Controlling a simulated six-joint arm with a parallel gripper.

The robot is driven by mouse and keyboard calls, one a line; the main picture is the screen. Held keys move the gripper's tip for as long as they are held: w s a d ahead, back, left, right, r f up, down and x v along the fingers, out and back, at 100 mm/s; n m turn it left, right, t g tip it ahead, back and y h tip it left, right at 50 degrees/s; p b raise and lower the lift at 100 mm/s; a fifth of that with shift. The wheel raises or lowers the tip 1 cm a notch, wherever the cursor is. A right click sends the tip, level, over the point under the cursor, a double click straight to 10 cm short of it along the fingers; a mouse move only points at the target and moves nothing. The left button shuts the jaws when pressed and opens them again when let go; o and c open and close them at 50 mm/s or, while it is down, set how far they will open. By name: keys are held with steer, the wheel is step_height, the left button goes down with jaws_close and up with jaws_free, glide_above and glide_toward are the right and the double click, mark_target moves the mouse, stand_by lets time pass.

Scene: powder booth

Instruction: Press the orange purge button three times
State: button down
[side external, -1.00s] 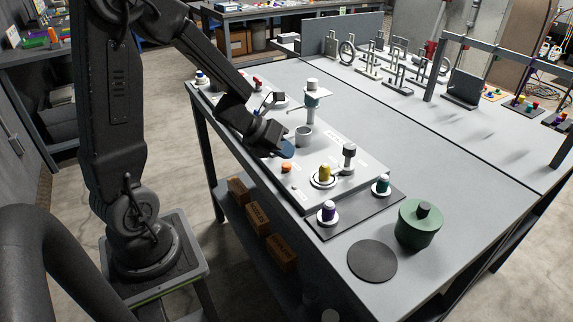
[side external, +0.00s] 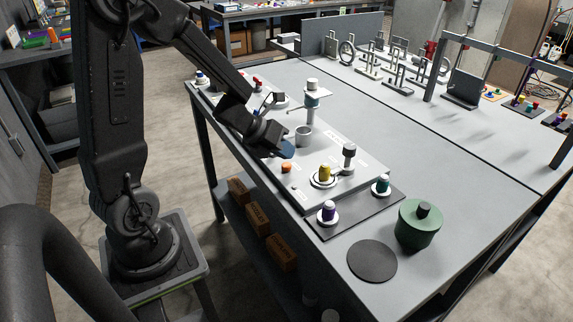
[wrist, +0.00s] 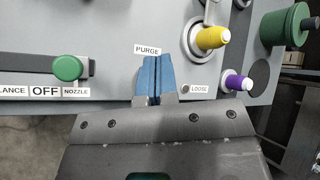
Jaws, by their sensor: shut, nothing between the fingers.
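The orange purge button (side external: 286,167) sits on the grey control panel (side external: 330,190) near its front edge. In the side view my gripper (side external: 285,153) is just behind and above the button, its blue fingertips close to it; I cannot tell whether they touch. In the wrist view my gripper (wrist: 154,75) is shut and empty, its blue fingers side by side below the PURGE label (wrist: 147,49). The button does not show in the wrist view, where the fingers cover the panel below that label.
A yellow knob (side external: 325,172) and a black-topped post (side external: 349,152) stand on the panel near the button. Purple (side external: 327,212) and teal (side external: 381,185) knobs are at its right end. A green canister (side external: 418,224) and a dark disc (side external: 372,261) are on the table. A green knob (wrist: 68,68) is left of the fingers.

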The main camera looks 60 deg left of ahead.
mark_target(285, 164)
steer(key=shift+f, duration=0.4)
steer(key=shift+f, duration=0.45)
stand_by(0.5)
steer(key=shift+r, duration=0.9)
steer(key=shift+r, duration=2.5)
